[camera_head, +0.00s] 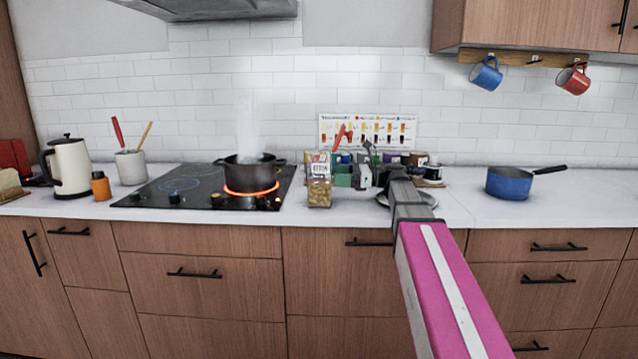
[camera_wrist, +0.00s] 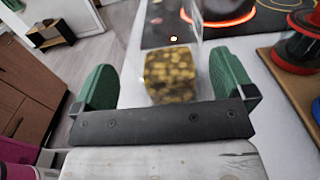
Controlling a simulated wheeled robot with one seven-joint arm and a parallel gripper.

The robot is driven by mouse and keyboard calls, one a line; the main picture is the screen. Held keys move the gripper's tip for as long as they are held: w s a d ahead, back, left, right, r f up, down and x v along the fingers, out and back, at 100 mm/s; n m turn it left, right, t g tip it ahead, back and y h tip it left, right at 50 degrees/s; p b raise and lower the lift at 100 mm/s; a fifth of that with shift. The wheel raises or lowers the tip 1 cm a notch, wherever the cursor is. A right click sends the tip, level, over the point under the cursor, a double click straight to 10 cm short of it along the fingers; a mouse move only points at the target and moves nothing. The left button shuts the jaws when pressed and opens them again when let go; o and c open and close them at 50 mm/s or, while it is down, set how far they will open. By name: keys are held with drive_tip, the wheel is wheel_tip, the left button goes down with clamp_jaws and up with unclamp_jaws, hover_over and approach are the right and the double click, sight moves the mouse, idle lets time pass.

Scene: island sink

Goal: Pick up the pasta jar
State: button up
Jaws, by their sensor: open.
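The pasta jar (camera_head: 319,181) stands upright on the white counter, just right of the stove, with a label near its top. In the wrist view the jar (camera_wrist: 170,72) shows clear walls and yellow-brown pasta in its lower part. My gripper (camera_head: 352,177) is beside the jar, on its right in the head view. In the wrist view my gripper's green fingers (camera_wrist: 165,78) are open, one on each side of the jar. A gap shows between the left finger and the jar; the right finger is close to it, and I cannot tell whether it touches.
A black pot (camera_head: 252,172) steams on a glowing burner of the black stove (camera_head: 180,187), left of the jar. Spice containers (camera_head: 395,160) crowd behind my gripper. A blue saucepan (camera_head: 508,184) stands farther right. The counter front (camera_head: 290,212) is clear.

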sight(323, 175)
drive_tip(key=shift+w+a, duration=0.15)
drive_tip(key=shift+a, duration=1.3)
drive_tip(key=shift+w+a, duration=0.1)
drive_tip(key=shift+a, duration=1.35)
drive_tip(key=c, duration=1.1)
